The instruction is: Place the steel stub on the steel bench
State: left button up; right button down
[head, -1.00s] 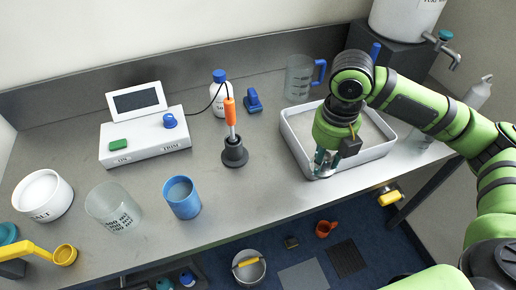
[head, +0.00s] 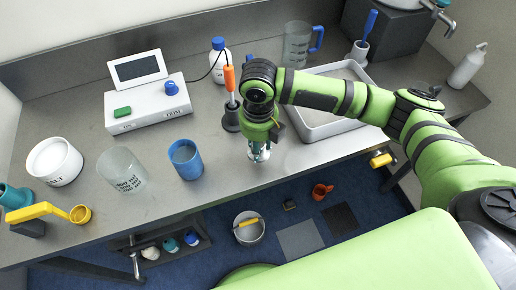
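The steel bench (head: 225,190) is the long grey worktop. My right gripper (head: 259,153) points down over its front part, just right of the dark stand with the orange-handled tool. A small pale grey shape shows between and below the fingertips, but it is too small to tell whether it is the steel stub. I cannot tell whether the fingers are shut, or whether they touch the bench. I see no steel stub clearly elsewhere. My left gripper is not in view.
A white tray (head: 351,127) lies right of the gripper, partly behind my arm. The dark stand (head: 231,118) is close on its left. A blue cup (head: 186,160), a glass beaker (head: 122,170) and a white tub (head: 54,161) stand further left. Bare bench lies between cup and gripper.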

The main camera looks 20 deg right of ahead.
jog(key=shift+a+f, duration=0.1)
jog(key=shift+f, duration=0.15)
notch_tip(320, 180, down, 3)
jog(key=shift+f+p, duration=0.15)
jog(key=shift+p, duration=0.6)
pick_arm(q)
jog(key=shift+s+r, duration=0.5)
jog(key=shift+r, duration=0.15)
pick_arm(e)
jog(key=shift+f, duration=0.2)
jog(key=shift+f, duration=0.2)
jog(key=c, duration=0.8)
grip_release()
jog(key=shift+c, duration=0.2)
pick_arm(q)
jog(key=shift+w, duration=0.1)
pick_arm(e)
jog(key=shift+r, duration=0.1)
